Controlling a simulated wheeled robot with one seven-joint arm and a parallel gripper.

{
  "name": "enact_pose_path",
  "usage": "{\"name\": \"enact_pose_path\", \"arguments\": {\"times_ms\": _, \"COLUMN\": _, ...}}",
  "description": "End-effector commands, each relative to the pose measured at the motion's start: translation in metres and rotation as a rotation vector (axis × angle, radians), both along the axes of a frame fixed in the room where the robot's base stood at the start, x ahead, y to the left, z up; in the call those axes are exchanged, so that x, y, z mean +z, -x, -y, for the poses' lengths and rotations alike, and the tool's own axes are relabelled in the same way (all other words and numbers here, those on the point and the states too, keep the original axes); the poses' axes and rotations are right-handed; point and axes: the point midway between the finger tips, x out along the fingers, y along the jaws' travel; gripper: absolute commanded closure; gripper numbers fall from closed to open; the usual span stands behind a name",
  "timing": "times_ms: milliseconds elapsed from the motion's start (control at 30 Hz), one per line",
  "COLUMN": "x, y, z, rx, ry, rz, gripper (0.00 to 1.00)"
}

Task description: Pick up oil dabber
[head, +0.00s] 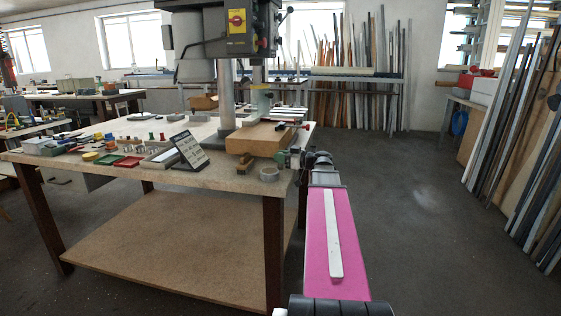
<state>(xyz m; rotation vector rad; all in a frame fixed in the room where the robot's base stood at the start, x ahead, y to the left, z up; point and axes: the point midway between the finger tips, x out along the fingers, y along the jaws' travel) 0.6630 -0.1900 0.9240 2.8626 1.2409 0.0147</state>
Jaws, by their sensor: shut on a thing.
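My gripper (291,158) is at the right front corner of the workbench (225,178), beside the wooden block under the drill press. It is small in the head view and its fingers are hard to make out. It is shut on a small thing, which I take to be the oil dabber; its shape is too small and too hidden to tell. A small greenish patch (281,158) shows at the fingertips, and I cannot tell whether it is part of the held thing.
The drill press (226,90) stands on the bench behind a wooden block (258,139). A grey ring (269,173) lies near the front edge. A tilted dark panel (190,151), coloured trays and several small parts lie to the left. Floor at right is clear; long profiles (510,140) lean there.

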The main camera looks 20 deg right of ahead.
Motion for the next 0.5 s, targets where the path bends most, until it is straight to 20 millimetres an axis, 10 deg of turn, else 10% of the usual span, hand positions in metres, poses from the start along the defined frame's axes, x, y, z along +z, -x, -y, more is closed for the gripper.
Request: {"name": "enact_pose_path", "arguments": {"times_ms": 500, "x": 0.045, "y": 0.009, "z": -0.005, "rx": 0.001, "ry": 0.001, "rz": 0.002, "gripper": 1.00}}
